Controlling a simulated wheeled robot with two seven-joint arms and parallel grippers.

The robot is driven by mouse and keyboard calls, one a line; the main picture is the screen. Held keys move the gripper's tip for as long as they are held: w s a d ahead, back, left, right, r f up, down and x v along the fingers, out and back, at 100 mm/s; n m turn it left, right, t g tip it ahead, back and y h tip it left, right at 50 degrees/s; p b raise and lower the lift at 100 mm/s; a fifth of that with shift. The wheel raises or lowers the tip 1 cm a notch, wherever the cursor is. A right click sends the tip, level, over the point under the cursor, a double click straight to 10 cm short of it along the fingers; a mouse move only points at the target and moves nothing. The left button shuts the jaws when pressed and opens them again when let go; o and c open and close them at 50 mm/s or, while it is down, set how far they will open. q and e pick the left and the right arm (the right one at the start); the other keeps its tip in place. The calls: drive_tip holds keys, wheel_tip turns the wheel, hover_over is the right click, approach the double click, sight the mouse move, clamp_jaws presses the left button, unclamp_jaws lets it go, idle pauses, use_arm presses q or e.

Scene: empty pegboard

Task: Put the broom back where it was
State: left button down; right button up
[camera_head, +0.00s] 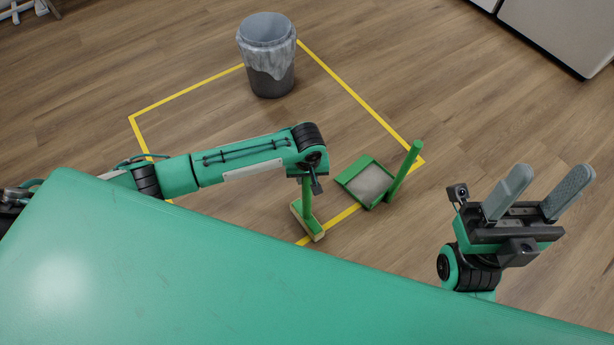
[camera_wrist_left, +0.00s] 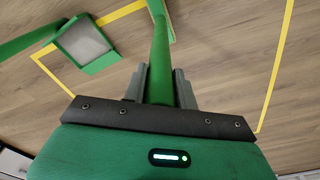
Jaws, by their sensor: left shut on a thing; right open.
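The broom (camera_head: 308,218) has a green handle and a pale-edged head. It stands roughly upright beside the yellow line, with its head at or just above the floor; I cannot tell if it touches. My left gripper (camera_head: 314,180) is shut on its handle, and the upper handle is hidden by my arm. In the left wrist view the green handle (camera_wrist_left: 161,45) runs between the grey fingers of that gripper (camera_wrist_left: 158,85). My right gripper (camera_head: 539,193) is open and empty, at the right, away from the broom.
A green dustpan (camera_head: 370,182) with an upright green handle (camera_head: 404,172) lies right of the broom, near a corner of the yellow floor outline (camera_head: 360,97). It also shows in the left wrist view (camera_wrist_left: 83,45). A grey bin (camera_head: 267,55) stands at the back. The outlined floor between is clear.

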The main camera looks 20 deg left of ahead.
use_arm(q)
drive_tip(key=c, duration=1.1)
unclamp_jaws()
